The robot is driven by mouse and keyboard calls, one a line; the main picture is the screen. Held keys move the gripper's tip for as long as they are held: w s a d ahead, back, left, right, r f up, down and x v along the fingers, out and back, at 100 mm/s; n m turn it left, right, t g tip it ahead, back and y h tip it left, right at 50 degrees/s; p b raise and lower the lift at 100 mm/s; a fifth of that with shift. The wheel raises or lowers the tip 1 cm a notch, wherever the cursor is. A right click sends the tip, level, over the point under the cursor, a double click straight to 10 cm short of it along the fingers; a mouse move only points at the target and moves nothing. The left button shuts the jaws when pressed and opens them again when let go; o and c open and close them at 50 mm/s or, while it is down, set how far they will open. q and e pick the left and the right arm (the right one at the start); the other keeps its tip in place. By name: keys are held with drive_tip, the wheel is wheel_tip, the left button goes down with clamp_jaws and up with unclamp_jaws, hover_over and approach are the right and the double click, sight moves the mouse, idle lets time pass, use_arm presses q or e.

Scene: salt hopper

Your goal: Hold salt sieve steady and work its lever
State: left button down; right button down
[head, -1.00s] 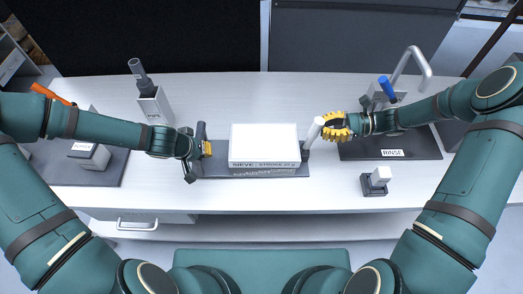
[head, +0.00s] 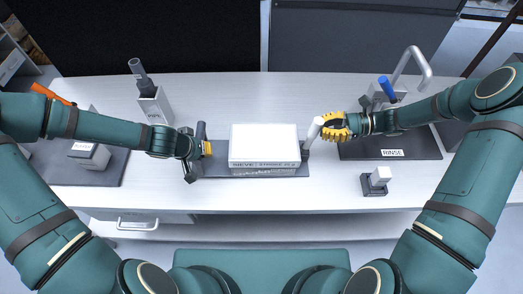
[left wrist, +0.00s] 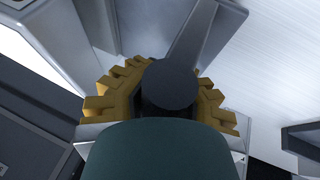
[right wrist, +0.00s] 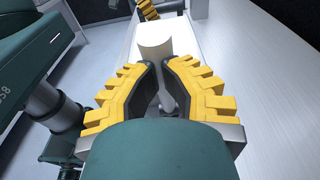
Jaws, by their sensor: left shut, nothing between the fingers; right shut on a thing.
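The salt sieve is a white box (head: 263,142) on a dark base plate (head: 216,169) in the middle of the table. Its front label reads SIEVE and STROKE; the rest is too small to read. A dark upright handle (head: 201,131) stands at its left end. My left gripper (head: 207,148) is shut at this handle, with nothing clasped; the handle's round end (left wrist: 168,85) shows in front of the fingers in the left wrist view. The white lever (head: 314,132) leans at the sieve's right end. My right gripper (head: 326,127) is shut on it; its white grip (right wrist: 155,38) shows beyond the fingertips.
A RINSE tray (head: 420,146) with a tap (head: 425,66) and a small block on a dark stand (head: 375,190) are at the right. A PIPE holder (head: 154,104) is at the back left, and a dark mat (head: 60,175) at the left. The table behind the sieve is clear.

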drive_tip(key=d+f, duration=0.2)
drive_tip(key=d, duration=0.4)
drive_tip(key=shift+d+f, duration=0.2)
drive_tip(key=shift+d, duration=0.05)
idle(0.4)
drive_tip(key=c, duration=1.7)
unclamp_jaws()
drive_tip(key=d, duration=0.4)
drive_tip(key=shift+w+d+f, duration=0.1)
drive_tip(key=shift+f, duration=0.3)
clamp_jaws()
drive_tip(key=a+r, duration=0.1)
drive_tip(key=a, duration=0.5)
drive_tip(key=shift+a+r, duration=0.15)
drive_tip(key=shift+a, duration=0.05)
drive_tip(key=shift+a+r, duration=0.1)
drive_tip(key=shift+a, duration=0.05)
